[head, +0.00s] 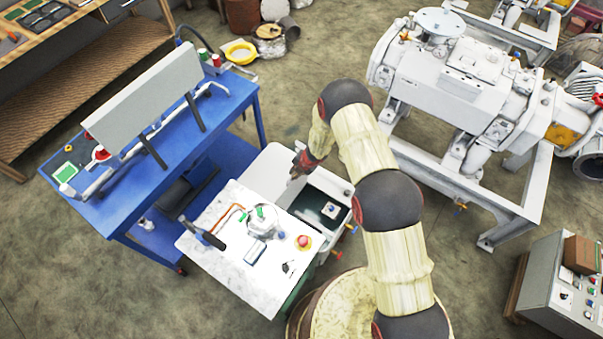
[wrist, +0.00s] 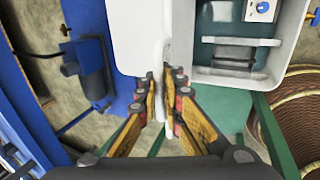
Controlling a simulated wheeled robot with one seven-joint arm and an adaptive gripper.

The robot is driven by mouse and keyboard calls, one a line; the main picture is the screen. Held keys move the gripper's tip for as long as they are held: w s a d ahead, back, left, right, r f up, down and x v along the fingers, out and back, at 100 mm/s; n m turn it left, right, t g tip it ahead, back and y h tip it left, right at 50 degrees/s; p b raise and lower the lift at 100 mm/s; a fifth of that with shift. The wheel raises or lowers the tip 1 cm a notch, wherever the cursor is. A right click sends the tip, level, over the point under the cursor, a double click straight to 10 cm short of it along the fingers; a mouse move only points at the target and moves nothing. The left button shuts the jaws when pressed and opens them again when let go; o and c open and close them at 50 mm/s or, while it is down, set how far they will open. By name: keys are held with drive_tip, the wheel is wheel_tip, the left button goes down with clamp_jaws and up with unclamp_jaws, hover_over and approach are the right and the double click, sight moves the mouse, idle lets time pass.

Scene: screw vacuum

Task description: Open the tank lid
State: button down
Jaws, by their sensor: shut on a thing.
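The tank (head: 340,188) stands at the middle of the head view, and its open top shows a dark inside. The white tank lid (head: 268,172) lies left of the opening; its exact tilt is hard to tell. In the wrist view the lid (wrist: 138,35) fills the upper left, and the tank's pale rim (wrist: 288,42) surrounds the opening at the upper right. My gripper (head: 299,172) is at the lid's edge beside the opening. In the wrist view my gripper (wrist: 165,82) is shut on a thin white part of the lid.
A white-topped panel (head: 245,285) with small controls stands in front of the tank. A blue bench (head: 225,110) is close on the left. A large grey pump machine (head: 470,85) stands at the right.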

drive_tip(key=shift+w+a+r, duration=0.25)
drive_tip(key=shift+w+a, duration=0.2)
drive_tip(key=c, duration=2)
unclamp_jaws()
drive_tip(key=shift+s+d+f, duration=0.1)
drive_tip(key=v, duration=1.2)
